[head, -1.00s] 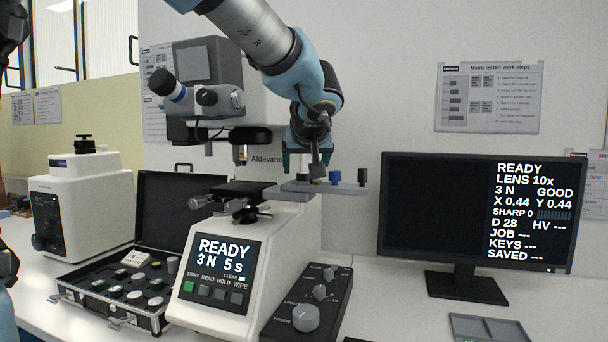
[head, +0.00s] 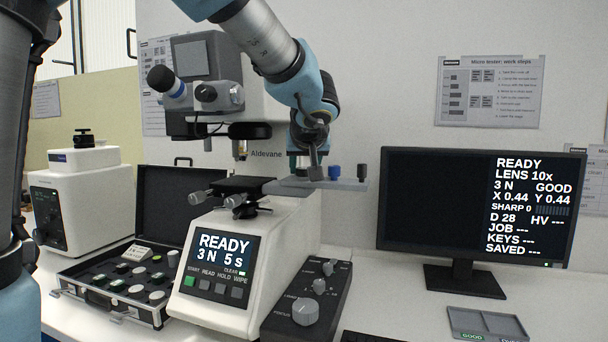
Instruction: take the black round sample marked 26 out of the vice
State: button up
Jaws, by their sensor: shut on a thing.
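The vice (head: 246,186) is a dark block with grey screw knobs on the stage of the white tester. The black round sample marked 26 cannot be made out; the vice is too small and dark to show what it holds. My gripper (head: 312,170) points down to the right of the vice, over a grey bar (head: 345,185). It is shut on a small grey piece (head: 315,173) at the bar. The jaws are small in view, so its exact shape is unclear.
The tester's head (head: 205,95) overhangs the vice. An open sample case (head: 125,285) lies left, a control box (head: 308,300) in front, and a monitor (head: 480,210) right.

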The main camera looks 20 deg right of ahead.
grip_shut()
jog(key=shift+r, duration=0.1)
